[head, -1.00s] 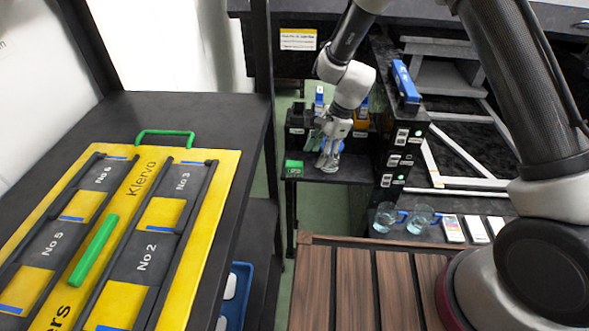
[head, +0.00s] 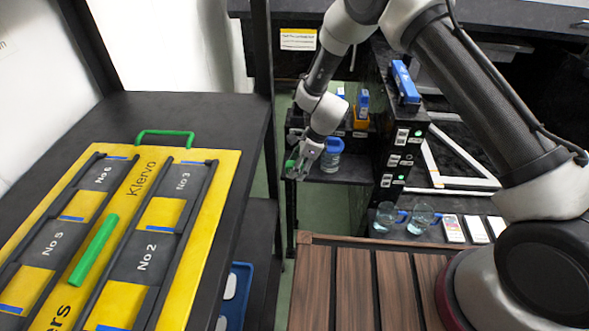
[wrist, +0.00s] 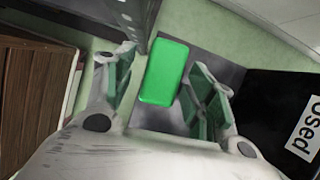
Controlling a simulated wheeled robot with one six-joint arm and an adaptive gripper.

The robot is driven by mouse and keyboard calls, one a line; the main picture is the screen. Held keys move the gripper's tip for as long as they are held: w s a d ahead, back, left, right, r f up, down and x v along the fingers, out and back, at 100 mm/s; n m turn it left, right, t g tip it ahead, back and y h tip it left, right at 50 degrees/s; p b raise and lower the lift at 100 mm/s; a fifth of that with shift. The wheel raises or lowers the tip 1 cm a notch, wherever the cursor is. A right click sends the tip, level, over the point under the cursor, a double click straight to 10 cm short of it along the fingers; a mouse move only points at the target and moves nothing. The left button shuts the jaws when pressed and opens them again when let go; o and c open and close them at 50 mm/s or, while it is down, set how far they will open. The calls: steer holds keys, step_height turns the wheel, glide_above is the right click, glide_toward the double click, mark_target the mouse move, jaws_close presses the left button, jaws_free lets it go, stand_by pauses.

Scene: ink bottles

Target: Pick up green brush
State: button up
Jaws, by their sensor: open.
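The green brush, a plain green block (wrist: 165,72), lies on a dark shelf surface in the wrist view. It sits between the two spread fingers of my gripper (wrist: 163,62). In the head view my gripper (head: 300,172) is over the left front corner of the low dark shelf and hides most of the brush; a bit of green (head: 289,163) shows beside it. My gripper is open and holds nothing. I cannot tell whether the fingers touch the brush.
A clear jar with a blue lid (head: 332,158) stands just right of my gripper on the shelf (head: 358,170). A black labelled rack (head: 398,150) borders the shelf on the right. A yellow board (head: 215,215) with green handles lies on the left table. Glass mugs (head: 420,218) stand right.

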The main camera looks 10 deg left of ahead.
steer(key=c, duration=1.2)
steer(key=shift+r, duration=0.1)
